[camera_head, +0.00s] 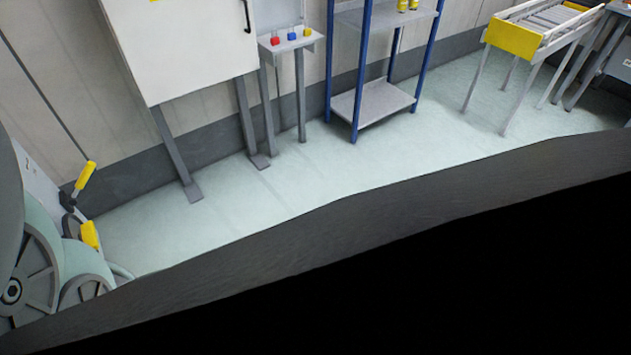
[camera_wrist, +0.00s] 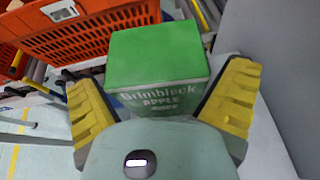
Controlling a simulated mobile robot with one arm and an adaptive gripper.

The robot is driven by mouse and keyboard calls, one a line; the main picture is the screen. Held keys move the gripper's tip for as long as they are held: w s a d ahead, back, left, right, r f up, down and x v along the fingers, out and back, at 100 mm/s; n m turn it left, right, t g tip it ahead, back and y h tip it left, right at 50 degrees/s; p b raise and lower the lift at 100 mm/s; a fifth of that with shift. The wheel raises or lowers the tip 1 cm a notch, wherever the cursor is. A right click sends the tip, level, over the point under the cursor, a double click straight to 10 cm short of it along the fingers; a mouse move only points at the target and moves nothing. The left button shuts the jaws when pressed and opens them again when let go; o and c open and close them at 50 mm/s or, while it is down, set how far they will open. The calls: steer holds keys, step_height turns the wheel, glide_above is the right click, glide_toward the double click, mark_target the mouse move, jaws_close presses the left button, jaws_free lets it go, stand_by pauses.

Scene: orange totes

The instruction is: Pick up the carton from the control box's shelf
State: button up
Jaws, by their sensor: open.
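In the wrist view, a carton (camera_wrist: 155,55) has a green top and a darker green side lettered "Grimbleck APPLE Juice" in white. My gripper (camera_wrist: 160,88) is open, with one yellow-padded finger on each side of the carton. The carton lies in the gap between them. I cannot tell whether either pad touches it. The carton's lower part is hidden behind my gripper's pale body. I cannot make out the carton in the head view. The surface under it is mostly hidden.
An orange tote (camera_wrist: 85,32) stands close behind and left of the carton. A grey panel (camera_wrist: 275,60) rises at the right. In the head view, a white cabinet (camera_head: 185,45), a blue-posted rack (camera_head: 372,103) and a yellow-ended roller conveyor (camera_head: 515,38) stand around open floor (camera_head: 260,195).

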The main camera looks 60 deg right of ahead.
steer(key=c, duration=1.1)
steer(key=shift+r, duration=0.15)
